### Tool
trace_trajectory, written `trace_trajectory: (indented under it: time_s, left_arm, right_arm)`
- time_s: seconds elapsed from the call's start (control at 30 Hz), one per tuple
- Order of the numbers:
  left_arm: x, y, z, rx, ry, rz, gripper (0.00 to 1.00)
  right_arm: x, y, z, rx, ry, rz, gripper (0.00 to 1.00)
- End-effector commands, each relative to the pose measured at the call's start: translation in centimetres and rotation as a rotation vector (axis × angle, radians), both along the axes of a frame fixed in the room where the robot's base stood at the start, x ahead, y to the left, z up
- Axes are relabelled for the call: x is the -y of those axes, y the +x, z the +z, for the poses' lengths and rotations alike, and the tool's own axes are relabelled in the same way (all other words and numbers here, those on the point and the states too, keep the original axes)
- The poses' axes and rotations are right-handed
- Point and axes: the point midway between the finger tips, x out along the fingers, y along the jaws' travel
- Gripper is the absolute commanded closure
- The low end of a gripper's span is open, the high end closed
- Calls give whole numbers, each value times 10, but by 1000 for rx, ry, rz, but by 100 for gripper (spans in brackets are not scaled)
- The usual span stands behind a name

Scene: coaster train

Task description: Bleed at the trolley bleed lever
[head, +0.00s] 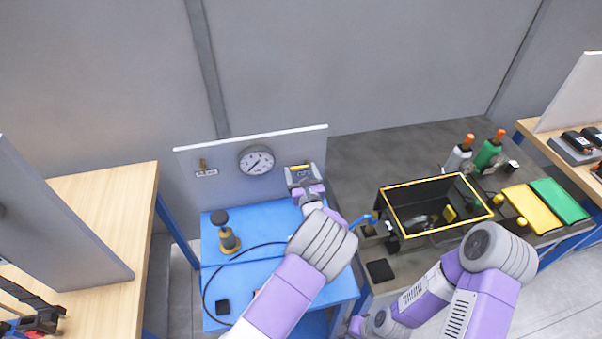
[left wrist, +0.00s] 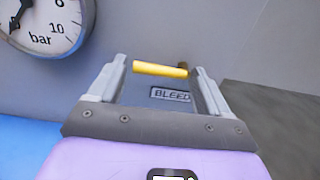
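The yellow bleed lever (head: 299,167) is on the upright panel at the back of the blue trolley, right of the gauge. In the left wrist view the lever (left wrist: 160,69) is a short yellow bar lying nearly level, with a BLEED label (left wrist: 171,95) below it. My left gripper (head: 302,178) is in front of the lever. Its two fingers (left wrist: 160,82) are apart, one to each side of the bar, with a gap visible at both ends. Whether the fingertips reach the bar's depth is hard to tell.
A round gauge (head: 256,160) is on the panel left of the lever. A black and brass fitting (head: 228,235) and a dark hose lie on the blue trolley top (head: 265,222). A black yellow-rimmed bin (head: 388,207) and two bottles stand on the grey bench to the right.

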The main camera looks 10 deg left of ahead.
Motion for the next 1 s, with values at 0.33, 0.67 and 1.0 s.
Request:
trace_trajectory:
  time_s: [0.33, 0.67, 1.0]
  left_arm:
    - [0, 0, 1, -10, 23, 0, 52]
    - [0, 0, 8, -83, 195, 0, 52]
    - [4, 1, 17, -205, 489, 0, 52]
  right_arm:
    - [0, 0, 2, 0, 0, 0, 57]
    - [0, 0, 16, 0, 0, 0, 57]
    - [0, 0, 38, 0, 0, 0, 57]
